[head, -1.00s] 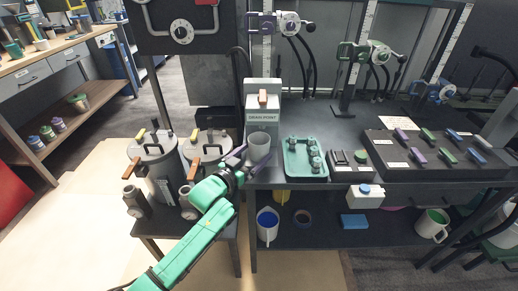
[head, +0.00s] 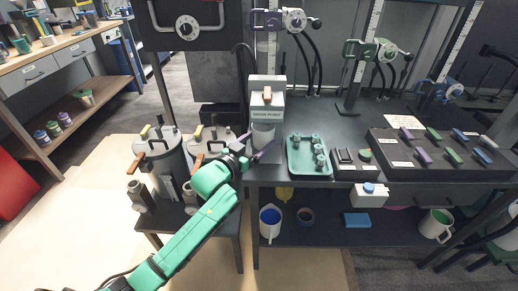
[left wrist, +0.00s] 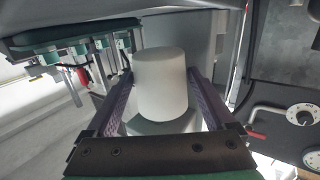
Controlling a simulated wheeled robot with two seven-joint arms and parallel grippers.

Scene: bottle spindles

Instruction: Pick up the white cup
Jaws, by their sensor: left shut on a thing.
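The white cup (head: 263,135) is upright in front of the white drain-point unit (head: 266,88), near the left end of the dark table. My left gripper (head: 259,153) is shut on the cup, one purple finger on each side of it. In the left wrist view the cup (left wrist: 162,88) stands between the two fingers of my left gripper (left wrist: 163,96). It appears raised off the surface, just below the drain-point label. My right gripper is not in view.
A green tray (head: 295,168) with small parts stands right of the cup. Two lidded metal pots, one a grey pot (head: 163,165), stand on a low table at left. A dark panel (head: 400,160) with coloured handles lies at right. A blue-filled pitcher (head: 270,232) is on the lower shelf.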

